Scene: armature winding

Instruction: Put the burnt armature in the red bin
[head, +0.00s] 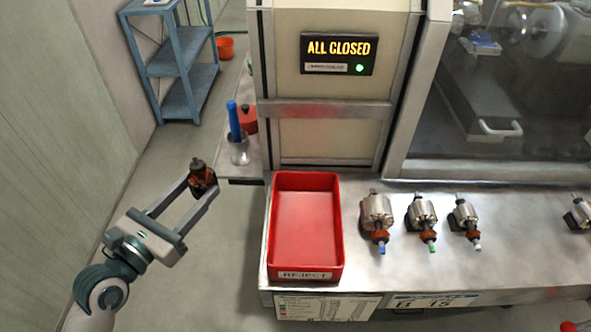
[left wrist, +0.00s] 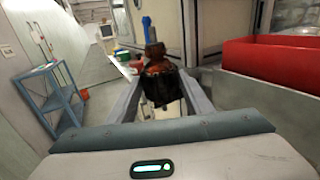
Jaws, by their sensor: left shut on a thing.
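The burnt armature (head: 201,177) is dark and brownish, held upright between the fingertips of my left gripper (head: 199,184). My left gripper is shut on it, over the floor to the left of the red bin. The left wrist view also shows the blackened armature (left wrist: 160,84) between the fingers. The red bin (head: 306,279), labelled REJECT, is empty and stands at the left end of the metal bench. In the left wrist view the red bin (left wrist: 275,68) is at the upper right, apart from the gripper. My right gripper is not in view.
Several clean armatures, including one with a blue tip (head: 377,217), lie on the bench (head: 410,270) right of the bin. A cup (head: 238,150) with a blue-handled tool and a red pot (head: 248,120) stand on a side shelf behind. A blue rack (head: 181,62) stands at the back left.

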